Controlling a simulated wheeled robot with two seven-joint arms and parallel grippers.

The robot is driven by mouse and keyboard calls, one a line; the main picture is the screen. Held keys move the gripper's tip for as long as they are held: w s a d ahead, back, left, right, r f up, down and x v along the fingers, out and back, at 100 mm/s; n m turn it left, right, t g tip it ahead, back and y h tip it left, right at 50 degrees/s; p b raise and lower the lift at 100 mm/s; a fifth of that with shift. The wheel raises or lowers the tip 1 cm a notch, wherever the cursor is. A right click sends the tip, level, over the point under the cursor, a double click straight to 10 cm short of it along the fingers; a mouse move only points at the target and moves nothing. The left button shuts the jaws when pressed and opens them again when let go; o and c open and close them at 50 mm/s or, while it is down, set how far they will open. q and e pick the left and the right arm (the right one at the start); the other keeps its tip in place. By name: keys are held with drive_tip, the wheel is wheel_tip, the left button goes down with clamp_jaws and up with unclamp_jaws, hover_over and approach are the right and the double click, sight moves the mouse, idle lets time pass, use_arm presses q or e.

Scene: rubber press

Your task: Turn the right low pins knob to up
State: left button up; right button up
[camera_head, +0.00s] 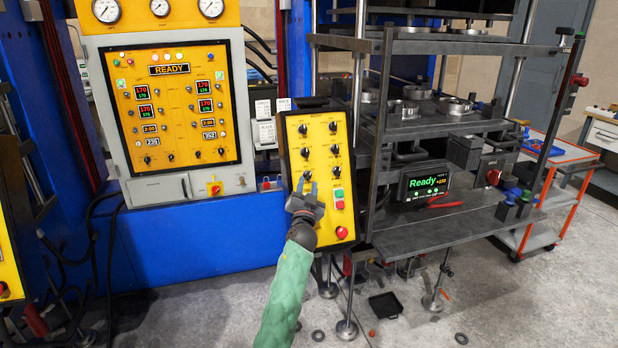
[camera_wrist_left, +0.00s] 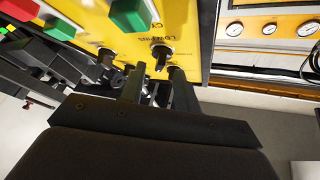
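The yellow control panel (camera_head: 322,208) stands at the centre of the head view, with knobs in two columns. A knob at the lower right of the knob rows (camera_head: 337,172) shows clear of my gripper; its label is too small to read there. My left gripper (camera_head: 306,187) is at the panel's left column, just below the lowest left knob (camera_head: 307,175). In the left wrist view its two fingers (camera_wrist_left: 157,84) are apart, with nothing clearly held. A black knob (camera_wrist_left: 160,54) by a "LOW PINS" label sits just beyond the fingertips. My right gripper is not in view.
Green (camera_head: 339,193) and red buttons and a red emergency stop (camera_head: 342,232) lie on the panel's lower right. A dark press rack (camera_head: 440,130) with a "Ready" display (camera_head: 427,185) stands right of it. A yellow gauge cabinet (camera_head: 175,105) is behind left.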

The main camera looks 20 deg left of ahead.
sight(308, 179)
use_arm(q)
drive_tip(key=shift+x, duration=1.2)
drive_tip(key=shift+w+r+p, duration=0.2)
drive_tip(key=shift+w+p, duration=0.15)
drive_tip(key=shift+w+a+f, duration=0.1)
drive_tip(key=shift+w, duration=0.05)
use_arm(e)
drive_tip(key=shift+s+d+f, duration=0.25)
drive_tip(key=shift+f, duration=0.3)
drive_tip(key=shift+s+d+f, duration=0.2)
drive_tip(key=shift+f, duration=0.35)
